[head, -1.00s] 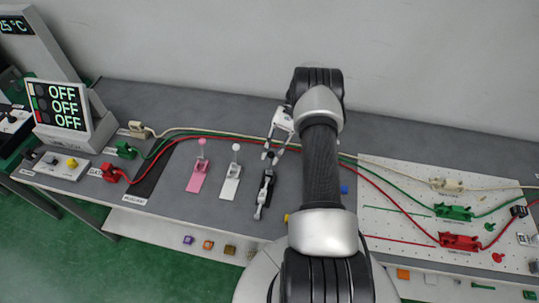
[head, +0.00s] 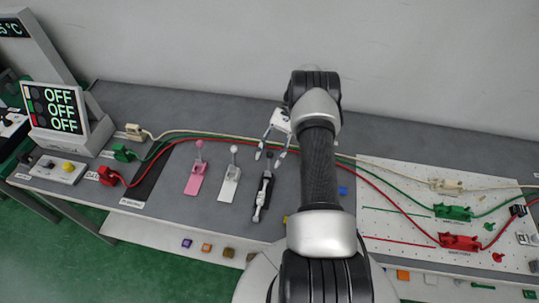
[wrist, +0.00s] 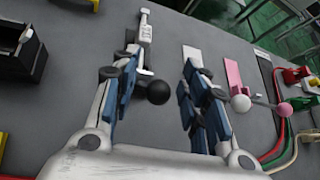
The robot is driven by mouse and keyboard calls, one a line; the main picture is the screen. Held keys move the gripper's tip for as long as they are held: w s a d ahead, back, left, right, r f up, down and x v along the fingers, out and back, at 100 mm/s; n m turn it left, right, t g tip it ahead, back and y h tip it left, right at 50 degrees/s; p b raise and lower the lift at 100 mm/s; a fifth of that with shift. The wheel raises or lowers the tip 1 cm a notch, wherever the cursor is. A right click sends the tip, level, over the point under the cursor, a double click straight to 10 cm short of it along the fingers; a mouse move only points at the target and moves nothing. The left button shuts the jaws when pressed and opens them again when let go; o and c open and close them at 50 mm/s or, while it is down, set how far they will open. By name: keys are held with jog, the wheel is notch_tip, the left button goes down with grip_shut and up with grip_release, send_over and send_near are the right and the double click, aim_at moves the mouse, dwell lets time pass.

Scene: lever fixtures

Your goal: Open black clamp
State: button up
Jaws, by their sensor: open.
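The black clamp (head: 264,192) lies on the grey bench, with a grey metal part at its near end. Its black ball knob (wrist: 158,92) shows in the wrist view between the two blue-padded fingers, nearer the left one, with no clear contact. The clamp's grey end (wrist: 146,30) shows past the left finger, which hides part of its body. My gripper (head: 270,156) is open and empty at the clamp's far end; in the wrist view its fingers (wrist: 160,68) are spread apart.
A white clamp (head: 229,186) and a pink clamp (head: 196,180) stand to the left, their ball-topped levers raised. Red, green and cream cables run behind. A white pegboard (head: 400,215) lies to the right. An OFF display (head: 60,108) stands far left.

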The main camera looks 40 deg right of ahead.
aim_at(268, 155)
notch_tip(268, 155, up, 10)
dwell(0.6)
dwell(0.4)
jog(key=s+a+r+n+t+h, duration=0.25)
jog(key=a+r+n+h, duration=0.35)
jog(key=a+r, duration=0.95)
jog(key=s+a+r+n+t+h, duration=0.1)
jog(key=s+a+n+t+h, duration=0.1)
jog(key=s, duration=0.5)
jog(key=s+a+r+n+t+h, duration=0.1)
jog(key=s+a+n+t+h, duration=0.1)
jog(key=s, duration=0.5)
jog(key=a+t+h, duration=0.1)
jog(key=a+t, duration=0.1)
jog(key=a, duration=0.1)
jog(key=shift+s+r+n, duration=0.15)
jog(key=shift+r+n, duration=0.2)
jog(key=shift+n, duration=0.05)
